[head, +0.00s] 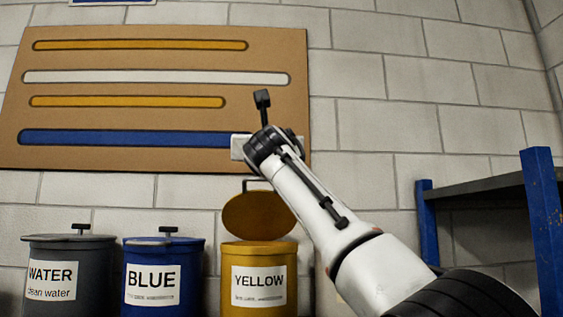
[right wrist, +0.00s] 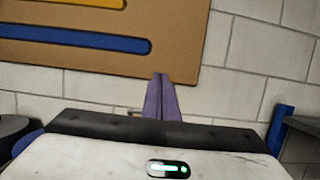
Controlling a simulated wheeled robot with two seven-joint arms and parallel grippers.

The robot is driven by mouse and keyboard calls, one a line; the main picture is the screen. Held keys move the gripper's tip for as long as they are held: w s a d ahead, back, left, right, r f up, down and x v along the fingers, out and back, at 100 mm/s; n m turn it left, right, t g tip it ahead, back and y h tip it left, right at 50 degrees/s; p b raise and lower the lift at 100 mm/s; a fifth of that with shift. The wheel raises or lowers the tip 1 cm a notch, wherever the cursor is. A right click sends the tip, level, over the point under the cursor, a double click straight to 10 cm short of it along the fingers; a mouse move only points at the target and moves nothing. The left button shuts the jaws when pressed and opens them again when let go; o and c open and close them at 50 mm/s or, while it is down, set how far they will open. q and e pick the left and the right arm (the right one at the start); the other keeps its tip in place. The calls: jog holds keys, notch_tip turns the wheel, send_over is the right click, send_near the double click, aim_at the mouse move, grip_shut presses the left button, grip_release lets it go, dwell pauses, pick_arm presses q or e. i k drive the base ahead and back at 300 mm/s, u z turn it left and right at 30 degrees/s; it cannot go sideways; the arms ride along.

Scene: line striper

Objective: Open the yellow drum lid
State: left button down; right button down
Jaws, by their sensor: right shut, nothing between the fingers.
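The yellow drum (head: 235,290) stands against the wall in the head view, labelled YELLOW. Its lid (head: 258,216) is swung up and stands tilted back above the rim, with its dark handle (head: 258,183) at the top. My right arm reaches in from the lower right, and its wrist is above and slightly right of the lid, in front of the brown board. The right gripper's purple fingers (right wrist: 160,98) are together and empty in the right wrist view, pointing toward the wall. I cannot make out the fingertips in the head view. My left gripper is not in view.
A blue drum (head: 163,260) and a grey WATER drum (head: 65,265), both with lids on, stand left of the yellow one. A brown board (head: 150,115) with coloured strips hangs above. A blue-posted shelf (head: 541,220) stands at the right.

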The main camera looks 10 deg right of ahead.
aim_at(256, 215)
jog(key=u, duration=3.2)
jog(key=k, duration=0.85)
jog(key=z, duration=1.7)
jog(key=i, duration=0.5)
